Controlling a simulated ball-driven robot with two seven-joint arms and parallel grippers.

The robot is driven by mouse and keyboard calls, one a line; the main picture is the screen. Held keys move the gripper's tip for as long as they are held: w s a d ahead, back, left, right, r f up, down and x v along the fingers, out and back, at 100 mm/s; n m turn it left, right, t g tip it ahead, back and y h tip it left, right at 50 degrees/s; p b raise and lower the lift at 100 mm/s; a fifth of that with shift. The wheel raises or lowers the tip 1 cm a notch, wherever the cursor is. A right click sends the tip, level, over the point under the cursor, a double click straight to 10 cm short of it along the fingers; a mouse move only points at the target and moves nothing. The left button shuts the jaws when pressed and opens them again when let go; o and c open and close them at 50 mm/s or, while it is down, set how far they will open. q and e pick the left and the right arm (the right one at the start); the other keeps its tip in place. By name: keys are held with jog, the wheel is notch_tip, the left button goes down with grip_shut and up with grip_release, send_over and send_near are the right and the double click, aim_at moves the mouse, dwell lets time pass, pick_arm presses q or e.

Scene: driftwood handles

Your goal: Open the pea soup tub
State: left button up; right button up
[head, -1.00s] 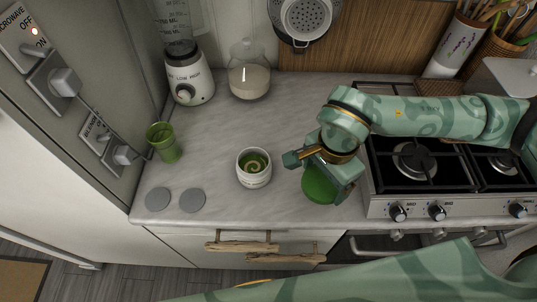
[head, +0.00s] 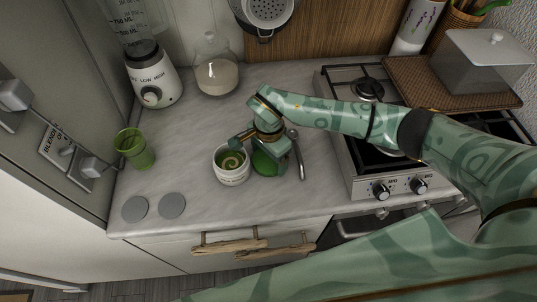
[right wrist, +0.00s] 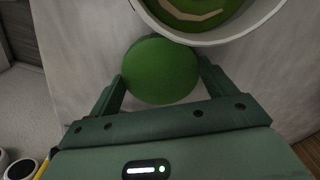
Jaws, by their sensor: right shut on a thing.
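The pea soup tub (head: 232,178) is a white round tub standing upright and open on the counter, with green soup and a pale swirl inside. Its rim (right wrist: 215,40) shows at the top of the right wrist view. The round green lid (head: 264,164) is off the tub, just to its right; it also shows in the right wrist view (right wrist: 160,72), between my fingers. My right gripper (head: 266,150) is shut on the lid. I cannot tell whether the lid touches the counter. My left gripper is not in view.
A metal utensil (head: 299,158) lies right of the lid, near the stove (head: 362,170). A green cup (head: 134,150) and two grey discs (head: 172,206) are at the left. The blender (head: 153,80) and a glass jar (head: 216,75) stand behind. The counter's front middle is clear.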

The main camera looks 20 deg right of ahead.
jog(key=shift+f, duration=0.1)
jog(key=o, duration=1)
jog(key=shift+c, duration=0.2)
